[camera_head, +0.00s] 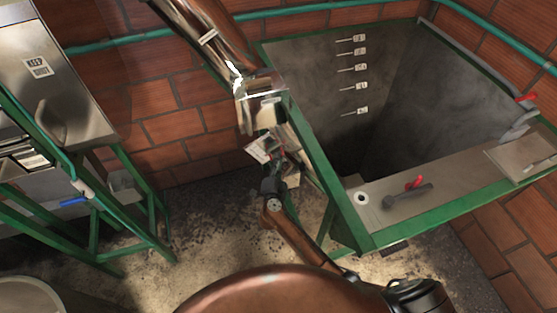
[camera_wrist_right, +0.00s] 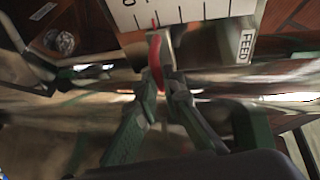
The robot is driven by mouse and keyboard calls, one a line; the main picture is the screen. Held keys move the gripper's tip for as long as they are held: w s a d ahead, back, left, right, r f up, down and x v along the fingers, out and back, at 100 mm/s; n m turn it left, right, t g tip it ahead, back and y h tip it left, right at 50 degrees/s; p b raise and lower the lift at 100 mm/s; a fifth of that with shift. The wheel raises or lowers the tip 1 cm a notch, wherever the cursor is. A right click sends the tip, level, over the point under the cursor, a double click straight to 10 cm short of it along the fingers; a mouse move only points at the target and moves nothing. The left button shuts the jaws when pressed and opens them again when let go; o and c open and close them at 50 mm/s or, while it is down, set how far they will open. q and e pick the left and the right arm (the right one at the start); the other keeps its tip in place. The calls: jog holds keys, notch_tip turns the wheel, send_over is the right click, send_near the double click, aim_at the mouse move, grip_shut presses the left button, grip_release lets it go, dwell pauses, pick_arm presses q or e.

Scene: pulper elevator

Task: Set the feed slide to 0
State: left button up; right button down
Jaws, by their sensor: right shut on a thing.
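The feed slide's red handle (camera_wrist_right: 156,65) shows in the right wrist view, with a white scale plate (camera_wrist_right: 195,10) with black tick marks beyond it and a FEED label (camera_wrist_right: 244,46) to its right. My right gripper (camera_wrist_right: 163,85) is shut on the red handle, its fingers on either side of it. The handle's upper end overlaps the lower edge of the scale; no numbers can be read. In the head view my right gripper (camera_head: 273,180) is against the metal chute beside the tank, below the white plate (camera_head: 259,149). The handle is hard to make out there. My left gripper is not in view.
A green-framed tank (camera_head: 375,75) with several level tags (camera_head: 360,67) stands at the right. A green-framed machine (camera_head: 50,75) with a KEEP SHUT label stands at the left. Floor (camera_head: 200,215) lies open between them.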

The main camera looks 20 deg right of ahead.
jog(key=shift+s+d+f, duration=0.1)
jog(key=shift+d+f, duration=0.3)
jog(key=shift+f, duration=0.45)
jog(key=shift+d+f, duration=0.4)
jog(key=shift+f, duration=0.4)
jog(key=c, duration=2.1)
grip_release()
jog(key=shift+r, duration=0.1)
jog(key=v, duration=1.2)
